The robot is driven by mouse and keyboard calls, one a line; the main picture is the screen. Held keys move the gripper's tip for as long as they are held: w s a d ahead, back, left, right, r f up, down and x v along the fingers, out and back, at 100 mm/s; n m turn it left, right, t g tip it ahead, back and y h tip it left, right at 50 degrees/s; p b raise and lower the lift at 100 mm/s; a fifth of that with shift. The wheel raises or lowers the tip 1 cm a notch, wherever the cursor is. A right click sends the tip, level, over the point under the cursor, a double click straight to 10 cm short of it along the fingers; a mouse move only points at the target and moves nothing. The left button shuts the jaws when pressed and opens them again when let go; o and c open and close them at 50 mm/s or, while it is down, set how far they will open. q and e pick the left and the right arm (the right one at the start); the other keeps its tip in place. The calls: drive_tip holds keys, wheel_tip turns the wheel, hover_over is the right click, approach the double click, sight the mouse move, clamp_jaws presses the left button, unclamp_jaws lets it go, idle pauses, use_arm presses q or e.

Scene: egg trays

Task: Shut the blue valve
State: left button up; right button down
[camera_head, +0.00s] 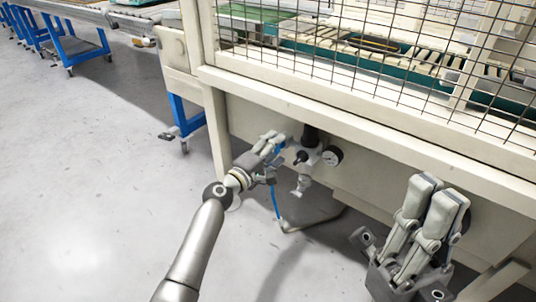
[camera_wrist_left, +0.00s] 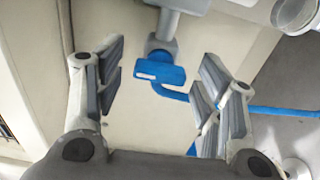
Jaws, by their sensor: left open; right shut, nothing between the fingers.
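The blue valve (camera_wrist_left: 160,74) has a flat blue handle below a grey pipe fitting in the left wrist view. My left gripper (camera_wrist_left: 163,88) is open, with one finger on each side of the handle and a visible gap to both. In the head view my left gripper (camera_head: 272,143) is at the valve assembly under the machine's frame. There the valve is mostly hidden by the fingers; only a little blue shows. My right gripper (camera_head: 438,192) is shut and empty at the lower right, its fingers pointing up.
A round pressure gauge (camera_head: 332,156) and grey fittings (camera_head: 303,184) sit just right of my left gripper. A blue hose (camera_head: 275,202) hangs below. The machine's beige frame (camera_head: 370,133) and wire mesh rise above. Blue carts (camera_head: 75,45) stand far left on open grey floor.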

use_arm(q)
drive_tip(key=v, duration=1.2)
